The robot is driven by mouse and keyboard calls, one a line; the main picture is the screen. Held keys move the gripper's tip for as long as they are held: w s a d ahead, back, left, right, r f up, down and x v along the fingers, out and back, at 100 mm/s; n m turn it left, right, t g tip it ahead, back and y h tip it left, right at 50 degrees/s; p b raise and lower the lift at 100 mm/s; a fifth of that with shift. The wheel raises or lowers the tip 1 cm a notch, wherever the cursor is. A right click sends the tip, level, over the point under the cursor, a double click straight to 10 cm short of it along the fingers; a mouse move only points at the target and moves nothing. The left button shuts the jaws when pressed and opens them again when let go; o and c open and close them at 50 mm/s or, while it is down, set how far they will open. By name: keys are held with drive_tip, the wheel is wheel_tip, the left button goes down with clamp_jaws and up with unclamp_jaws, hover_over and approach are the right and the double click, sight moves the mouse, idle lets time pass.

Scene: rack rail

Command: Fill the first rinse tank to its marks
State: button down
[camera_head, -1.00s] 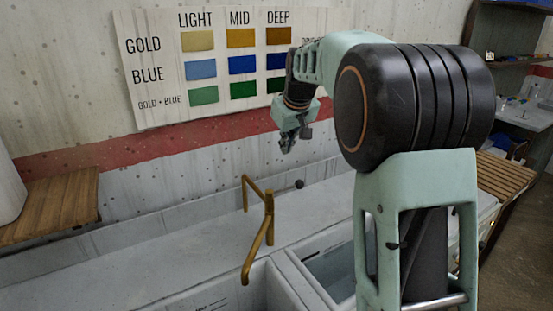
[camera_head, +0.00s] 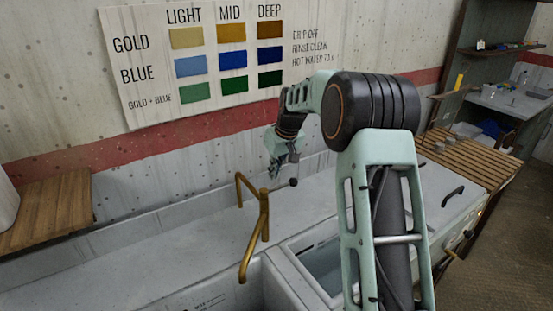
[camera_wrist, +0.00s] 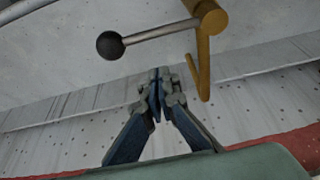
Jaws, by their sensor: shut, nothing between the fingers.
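A brass swivel tap (camera_head: 263,220) rises from the back ledge of the grey sink unit. Its spout hangs over the front left basin (camera_head: 240,290). A thin lever with a dark ball knob (camera_head: 293,183) sticks out to the right of the tap. In the wrist view the ball knob (camera_wrist: 110,45) and the brass pipe (camera_wrist: 205,60) lie just beyond my fingertips. My gripper (camera_head: 276,172) is shut and empty, close to the knob, with a gap between them in the wrist view (camera_wrist: 159,78). No water is visible from the spout. The basin's inside and marks are mostly hidden.
A second basin (camera_head: 325,262) lies to the right, partly behind my arm. A dye colour chart (camera_head: 205,60) hangs on the wall behind my gripper.

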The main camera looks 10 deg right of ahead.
drive_tip(key=shift+s+d, duration=0.4)
drive_tip(key=shift+s, duration=0.4)
drive_tip(key=shift+s+d, duration=0.35)
drive_tip(key=shift+s, duration=0.45)
drive_tip(key=shift+s+d+m, duration=0.15)
drive_tip(key=shift+s+m, duration=0.15)
drive_tip(key=shift+m, duration=0.4)
drive_tip(key=s+a+m+g+h+b, duration=0.1)
drive_tip(key=s+m+h+b, duration=0.3)
drive_tip(key=s+m, duration=0.4)
drive_tip(key=shift+a+m+h, duration=0.25)
drive_tip(key=shift+m+h, duration=0.15)
drive_tip(key=shift+m, duration=2.3)
drive_tip(key=shift+s, duration=0.1)
